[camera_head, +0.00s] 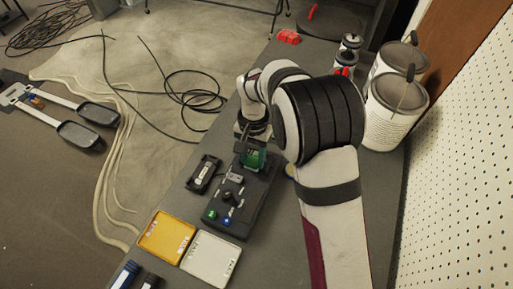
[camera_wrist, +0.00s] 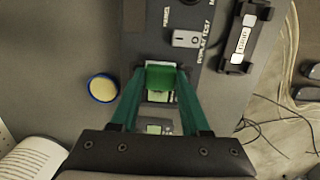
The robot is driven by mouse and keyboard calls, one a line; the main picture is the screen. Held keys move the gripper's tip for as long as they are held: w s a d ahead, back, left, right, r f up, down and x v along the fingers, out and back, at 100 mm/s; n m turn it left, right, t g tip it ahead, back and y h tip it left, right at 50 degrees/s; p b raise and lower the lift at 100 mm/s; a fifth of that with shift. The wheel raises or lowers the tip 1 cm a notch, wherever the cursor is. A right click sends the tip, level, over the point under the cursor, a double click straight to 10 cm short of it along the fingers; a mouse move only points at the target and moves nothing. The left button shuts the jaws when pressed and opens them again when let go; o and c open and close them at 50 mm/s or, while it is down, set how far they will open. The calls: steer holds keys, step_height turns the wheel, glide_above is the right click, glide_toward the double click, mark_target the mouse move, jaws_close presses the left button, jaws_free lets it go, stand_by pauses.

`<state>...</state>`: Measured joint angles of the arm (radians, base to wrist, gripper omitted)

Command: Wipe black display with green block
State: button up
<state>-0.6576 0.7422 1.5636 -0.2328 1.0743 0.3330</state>
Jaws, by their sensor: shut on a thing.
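My gripper (camera_wrist: 160,82) has long green fingers and is shut on a green block (camera_wrist: 161,75), which shows between the fingertips in the wrist view. In the head view the green block (camera_head: 254,159) is at the far end of a black control panel (camera_head: 228,210), below my wrist. A small pale screen (camera_wrist: 158,96) shows beside the block, and another small screen (camera_wrist: 158,128) shows between the fingers nearer the palm. I cannot tell which part is the black display. Whether the block touches the panel is unclear.
A black handheld device (camera_head: 204,174) lies left of the panel. A yellow tray (camera_head: 166,238) and a white tray (camera_head: 211,259) lie at the near end. A round yellow-topped item (camera_wrist: 102,88) is close beside the panel. Paint cans (camera_head: 397,110) stand at the right.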

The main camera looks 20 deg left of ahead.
steer(key=shift+w+r, duration=0.15)
steer(key=shift+w, duration=1.25)
steer(key=shift+w+r, duration=0.15)
steer(key=shift+w, duration=1.2)
steer(key=shift+w+r, duration=0.1)
steer(key=shift+r, duration=0.2)
step_height(320, 180, up, 7)
steer(key=shift+f, duration=0.2)
